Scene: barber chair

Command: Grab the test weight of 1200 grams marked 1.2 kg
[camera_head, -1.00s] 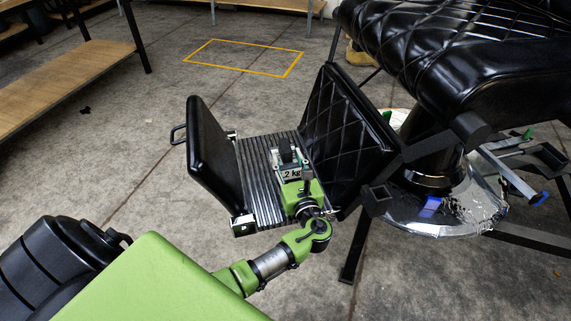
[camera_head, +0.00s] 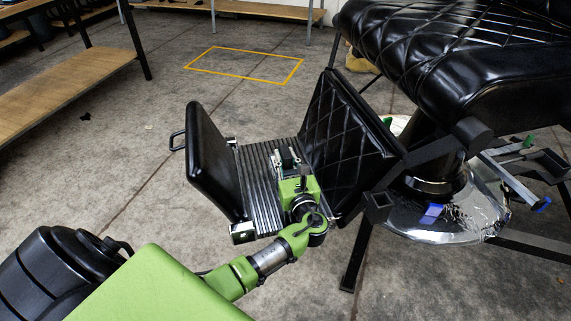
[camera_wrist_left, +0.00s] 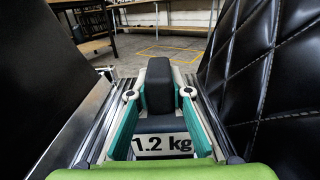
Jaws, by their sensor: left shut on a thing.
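The 1.2 kg test weight (camera_wrist_left: 161,84) is a dark block with a white label reading "1.2 kg" at its near, lower face in the left wrist view. In the head view its dark top (camera_head: 287,155) shows over the ribbed footrest plate (camera_head: 258,182) of the barber chair. My left gripper (camera_wrist_left: 159,95) has its teal and grey fingers on both sides of the weight and is shut on it. It also shows in the head view (camera_head: 288,163), low over the plate. Whether the weight touches the plate is hidden. My right gripper is not in view.
A black pad (camera_head: 207,160) stands left of the plate and a quilted black pad (camera_head: 345,140) stands right of it, leaving a narrow gap. The chair seat (camera_head: 450,60) overhangs at the upper right. A wooden bench (camera_head: 70,75) is at the left. Open floor lies beyond the plate.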

